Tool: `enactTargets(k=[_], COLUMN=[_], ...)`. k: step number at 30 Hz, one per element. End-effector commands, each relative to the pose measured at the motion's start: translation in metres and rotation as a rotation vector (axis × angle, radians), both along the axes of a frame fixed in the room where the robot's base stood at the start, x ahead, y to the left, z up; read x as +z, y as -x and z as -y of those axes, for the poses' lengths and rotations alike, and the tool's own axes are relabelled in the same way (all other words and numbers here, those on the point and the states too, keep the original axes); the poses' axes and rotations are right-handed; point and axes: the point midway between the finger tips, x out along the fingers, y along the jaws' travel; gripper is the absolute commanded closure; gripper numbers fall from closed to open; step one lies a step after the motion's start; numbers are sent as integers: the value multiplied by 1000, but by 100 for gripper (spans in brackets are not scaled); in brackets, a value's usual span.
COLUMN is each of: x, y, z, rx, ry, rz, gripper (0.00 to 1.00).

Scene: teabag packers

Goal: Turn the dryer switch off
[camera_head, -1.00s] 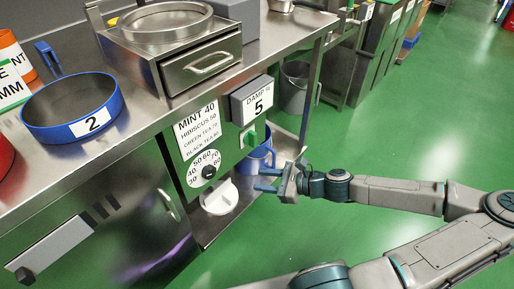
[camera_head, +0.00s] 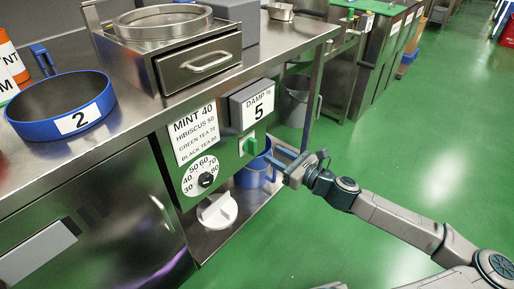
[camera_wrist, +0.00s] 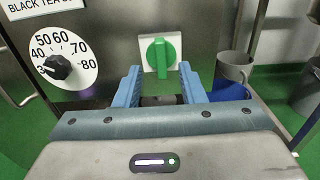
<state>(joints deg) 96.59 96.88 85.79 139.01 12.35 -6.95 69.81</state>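The dryer switch, a green rotary knob (camera_head: 250,145) on a white plate, sits on the metal front panel below the damp display. In the wrist view the green switch (camera_wrist: 160,54) is straight ahead, its raised bar roughly upright. My gripper (camera_head: 274,153) is just to the right of the switch in the head view, at about its height. In the wrist view my gripper (camera_wrist: 159,70) is open, its two blue fingers apart, with the switch showing between and beyond the tips. I see nothing held, and contact with the switch cannot be made out.
A temperature dial with a black knob (camera_head: 206,180) is left of the switch. The display (camera_head: 252,104) reads "DAMP % 5". A grey bin (camera_head: 294,104) stands beyond. Green floor is clear at right.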

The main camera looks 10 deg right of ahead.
Motion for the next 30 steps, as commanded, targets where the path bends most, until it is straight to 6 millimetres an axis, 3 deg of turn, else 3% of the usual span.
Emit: enactTargets(k=[15,30], x=[-2,0], y=[-56,-64], z=[-41,-47], rx=[2,0], ry=[1,1], rz=[0,-1], gripper=[64,66])
